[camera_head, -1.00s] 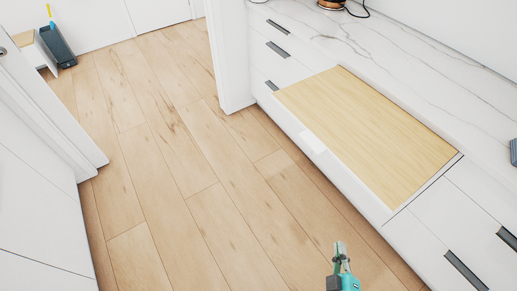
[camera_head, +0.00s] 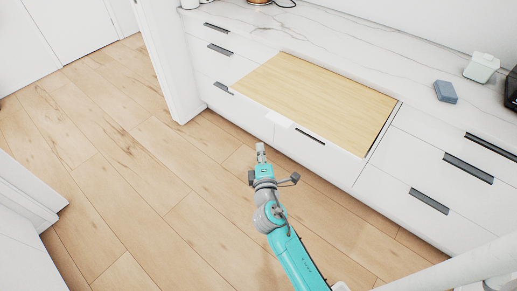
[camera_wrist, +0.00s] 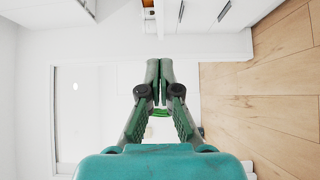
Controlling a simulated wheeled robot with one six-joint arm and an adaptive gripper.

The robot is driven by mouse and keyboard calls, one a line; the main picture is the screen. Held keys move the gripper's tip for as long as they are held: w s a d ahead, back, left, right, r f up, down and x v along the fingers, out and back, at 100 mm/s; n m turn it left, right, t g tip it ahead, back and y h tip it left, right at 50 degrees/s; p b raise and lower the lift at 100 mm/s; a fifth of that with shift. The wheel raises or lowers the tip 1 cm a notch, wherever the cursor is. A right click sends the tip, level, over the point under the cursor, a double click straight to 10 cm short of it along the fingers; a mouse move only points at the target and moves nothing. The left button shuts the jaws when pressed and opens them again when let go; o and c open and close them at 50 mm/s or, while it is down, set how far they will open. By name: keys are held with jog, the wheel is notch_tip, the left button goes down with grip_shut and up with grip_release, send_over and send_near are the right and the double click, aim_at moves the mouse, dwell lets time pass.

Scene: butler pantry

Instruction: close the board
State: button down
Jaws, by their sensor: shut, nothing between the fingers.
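The board (camera_head: 315,95) is a light wooden pull-out panel with a white front edge, set in the white cabinet run just below the marble counter. It stands out from the cabinet front. The board cannot be made out for sure in the wrist view.
White drawers with dark handles (camera_head: 468,168) lie right of the board. A grey-blue block (camera_head: 445,91) and a white item (camera_head: 481,67) stand on the marble counter (camera_head: 380,60). A white wall end (camera_head: 165,60) stands at left. The wood floor (camera_head: 130,180) is clear.

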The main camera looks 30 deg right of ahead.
aim_at(264, 119)
jog(key=shift+w+d, duration=1.8)
jog(key=shift+w, duration=0.25)
jog(key=shift+w+d, duration=1.75)
jog(key=shift+w, duration=0.25)
